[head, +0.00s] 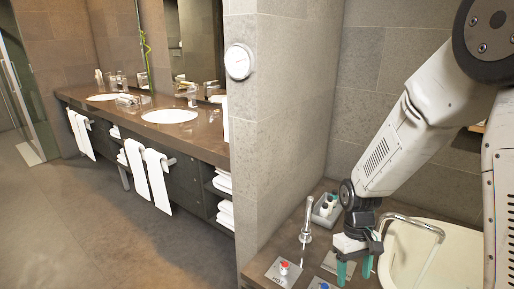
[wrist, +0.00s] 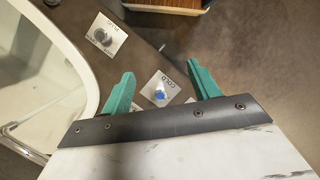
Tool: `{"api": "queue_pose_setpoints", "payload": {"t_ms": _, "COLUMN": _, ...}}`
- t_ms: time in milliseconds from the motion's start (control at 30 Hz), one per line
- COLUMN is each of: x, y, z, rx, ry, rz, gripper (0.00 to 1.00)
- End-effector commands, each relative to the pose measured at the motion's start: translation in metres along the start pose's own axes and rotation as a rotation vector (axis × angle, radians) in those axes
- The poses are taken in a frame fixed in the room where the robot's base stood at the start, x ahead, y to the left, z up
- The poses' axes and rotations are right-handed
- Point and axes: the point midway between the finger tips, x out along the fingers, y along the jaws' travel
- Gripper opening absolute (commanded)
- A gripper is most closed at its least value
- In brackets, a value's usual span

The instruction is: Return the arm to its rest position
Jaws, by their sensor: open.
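My gripper (head: 354,279) hangs from my arm at the lower right of the head view, over the counter beside a basin. Its two teal fingers point down and stand apart. In the wrist view my gripper (wrist: 160,70) is open, and nothing is held between its fingers. A card marked COLD with a blue knob (wrist: 160,95) shows between the fingers, on the counter below. My arm is bent and reaches down from the upper right of the head view.
A tiled wall corner (head: 262,150) rises beyond.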

Motion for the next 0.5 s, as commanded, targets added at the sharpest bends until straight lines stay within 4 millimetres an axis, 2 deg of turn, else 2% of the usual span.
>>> {"api": "queue_pose_setpoints", "payload": {"t_ms": 33, "x": -0.021, "y": -0.003, "z": 0.016, "rx": 0.03, "ry": 0.011, "rz": 0.002, "gripper": 0.61}}
{"api": "queue_pose_setpoints", "payload": {"t_ms": 200, "x": -0.07, "y": -0.014, "z": 0.068, "rx": 0.125, "ry": 0.026, "rz": 0.003, "gripper": 0.61}}
{"api": "queue_pose_setpoints", "payload": {"t_ms": 500, "x": -0.128, "y": -0.035, "z": 0.158, "rx": 0.25, "ry": 0.11, "rz": 0.011, "gripper": 0.61}}
